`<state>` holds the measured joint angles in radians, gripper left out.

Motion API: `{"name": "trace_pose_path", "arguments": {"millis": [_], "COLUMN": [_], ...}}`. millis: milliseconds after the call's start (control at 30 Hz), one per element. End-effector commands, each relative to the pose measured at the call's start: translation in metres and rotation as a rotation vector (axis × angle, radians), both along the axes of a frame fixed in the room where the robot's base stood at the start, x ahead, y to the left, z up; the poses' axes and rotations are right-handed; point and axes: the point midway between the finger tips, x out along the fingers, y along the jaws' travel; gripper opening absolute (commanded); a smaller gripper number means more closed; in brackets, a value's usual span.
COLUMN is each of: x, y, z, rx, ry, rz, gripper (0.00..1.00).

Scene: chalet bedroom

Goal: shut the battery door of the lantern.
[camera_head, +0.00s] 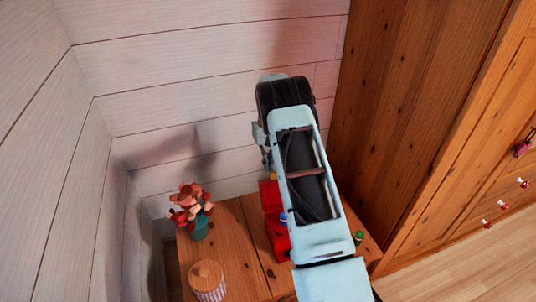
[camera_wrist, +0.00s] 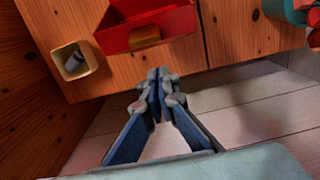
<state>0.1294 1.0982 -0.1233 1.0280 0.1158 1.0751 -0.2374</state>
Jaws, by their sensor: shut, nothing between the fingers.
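The red lantern (camera_head: 277,232) stands on the small wooden table in the head view, mostly hidden behind my arm. In the wrist view a red, box-like part (camera_wrist: 118,40), which looks like the lantern, is at the top. It shows an open, darker red inside and a brass-coloured tab (camera_wrist: 145,36) on its near edge. I cannot tell for sure which part is the battery door. My gripper (camera_wrist: 158,74) is shut and empty. In the wrist view its fingertips are just below the tab and look apart from it. In the head view my arm hides the fingertips.
The wooden table (camera_head: 232,232) stands against a plank wall. On it are a red-flowered plant in a teal vase (camera_head: 200,228) and a striped jar with a wooden lid (camera_head: 208,280). A square pale cup (camera_wrist: 64,72) holds a small cylinder. A wooden wardrobe (camera_head: 420,110) stands at right.

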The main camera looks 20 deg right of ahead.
Motion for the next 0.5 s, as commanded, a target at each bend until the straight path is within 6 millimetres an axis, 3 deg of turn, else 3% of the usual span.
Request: {"name": "trace_pose_path", "arguments": {"millis": [33, 500], "x": [-0.002, -0.029], "y": [0.000, 0.000], "z": [0.009, 0.018], "rx": [-0.002, -0.002], "ry": [-0.008, -0.007], "rz": [-0.001, 0.001], "gripper": [0.00, 0.00]}}
